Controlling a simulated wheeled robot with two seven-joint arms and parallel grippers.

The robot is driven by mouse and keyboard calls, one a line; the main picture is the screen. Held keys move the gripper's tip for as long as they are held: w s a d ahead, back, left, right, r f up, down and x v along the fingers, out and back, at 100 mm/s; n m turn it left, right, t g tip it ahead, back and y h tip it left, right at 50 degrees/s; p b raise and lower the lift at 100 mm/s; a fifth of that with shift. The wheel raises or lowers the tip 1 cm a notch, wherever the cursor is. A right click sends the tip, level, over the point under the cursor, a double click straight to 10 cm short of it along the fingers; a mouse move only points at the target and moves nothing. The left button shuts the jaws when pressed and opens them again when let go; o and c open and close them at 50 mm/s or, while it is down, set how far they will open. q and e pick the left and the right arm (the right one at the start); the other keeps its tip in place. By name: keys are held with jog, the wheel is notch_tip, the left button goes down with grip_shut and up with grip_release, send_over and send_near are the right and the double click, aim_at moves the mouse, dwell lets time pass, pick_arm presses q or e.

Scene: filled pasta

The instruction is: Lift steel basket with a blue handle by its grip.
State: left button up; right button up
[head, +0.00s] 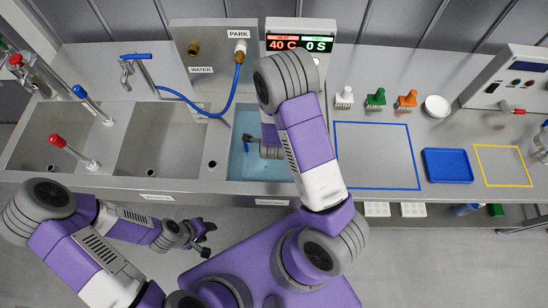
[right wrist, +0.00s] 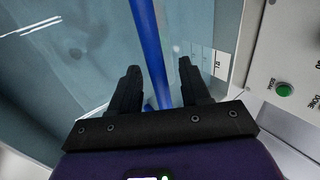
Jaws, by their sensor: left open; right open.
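A straight blue bar, which looks like the blue handle (right wrist: 153,50), runs between the fingers of my right gripper (right wrist: 160,68) in the right wrist view. The fingers stand apart on either side of it; no contact shows. In the head view my right gripper (head: 250,140) is low over the water-filled basin (head: 240,170), beside a small blue piece, and my right arm hides part of this spot. The steel basket's body cannot be made out. My left gripper (head: 206,238) is open and empty in front of the counter.
Two empty sinks (head: 158,140) lie left of the basin, with red-handled and blue-handled rods near them. A blue hose (head: 238,80) loops behind. The blue-outlined area (head: 375,155) is clear.

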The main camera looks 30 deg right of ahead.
jog(key=shift+x, duration=0.9)
grip_shut()
dwell(0.8)
